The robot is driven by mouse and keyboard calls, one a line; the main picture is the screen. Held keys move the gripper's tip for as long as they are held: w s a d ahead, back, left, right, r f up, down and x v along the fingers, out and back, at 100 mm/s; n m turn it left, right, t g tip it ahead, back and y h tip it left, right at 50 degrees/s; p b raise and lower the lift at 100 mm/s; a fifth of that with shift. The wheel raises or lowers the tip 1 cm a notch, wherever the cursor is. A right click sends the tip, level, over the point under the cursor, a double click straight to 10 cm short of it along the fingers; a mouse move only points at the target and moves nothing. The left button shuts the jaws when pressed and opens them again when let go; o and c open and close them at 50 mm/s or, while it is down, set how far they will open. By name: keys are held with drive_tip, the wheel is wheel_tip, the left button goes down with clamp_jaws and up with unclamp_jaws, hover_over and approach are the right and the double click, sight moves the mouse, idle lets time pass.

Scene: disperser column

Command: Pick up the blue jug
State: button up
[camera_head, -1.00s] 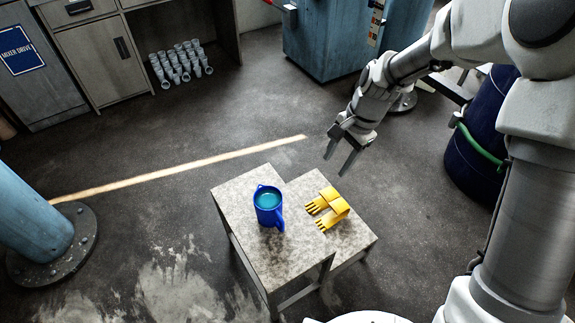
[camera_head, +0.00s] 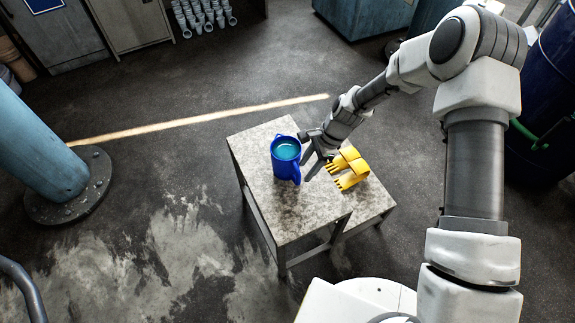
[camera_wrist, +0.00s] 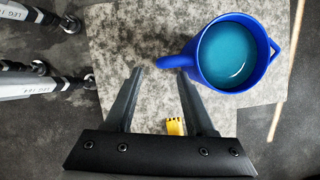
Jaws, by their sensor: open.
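The blue jug (camera_head: 286,156) stands upright on the mottled grey table (camera_head: 290,218), with teal liquid inside. Its handle points toward the lower right in the head view. My gripper (camera_head: 311,166) is open and empty, just right of the jug, near its handle. In the wrist view the jug (camera_wrist: 228,55) is at the upper right, and its handle (camera_wrist: 172,62) reaches left to near the tip of the right finger. I cannot tell whether a finger touches the handle.
A blue pillar (camera_head: 35,140) with a bolted base stands at left. The floor around the table is mostly clear.

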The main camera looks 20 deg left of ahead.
drive_tip(key=b+x, duration=0.3)
drive_tip(key=x, duration=0.6)
drive_tip(key=shift+a+f, duration=0.1)
drive_tip(key=shift+f, duration=0.1)
clamp_jaws()
drive_tip(key=shift+r, duration=0.1)
idle(1.1)
